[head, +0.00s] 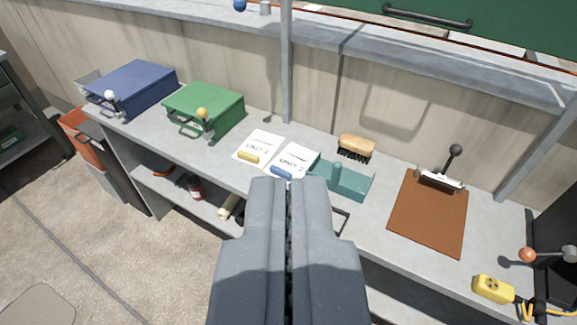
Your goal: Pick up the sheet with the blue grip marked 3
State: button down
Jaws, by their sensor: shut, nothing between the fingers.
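A white sheet (294,157) with a blue grip (281,172) lies on the grey bench, just beyond my gripper's tips. It is printed "UNIT" and a number too small to read surely. A similar white sheet (262,140) with a yellow grip (248,157) lies to its left. My gripper (289,182) is shut and empty, pointing toward the bench. In the picture its tips come just below the blue grip; I cannot tell the gap in depth.
A teal tray (352,184) stands close right of the blue-grip sheet, with a brush (356,148) behind. A brown clipboard (428,215) and yellow device (493,290) are farther right. Green (205,108) and blue (136,85) boxes stand left. A post (286,70) rises behind the sheets.

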aim_at(292, 161)
jog(key=u, duration=0.1)
jog(key=k, duration=0.5)
jog(key=u, duration=1.25)
jog(key=i, duration=2.1)
jog(key=z, duration=1.8)
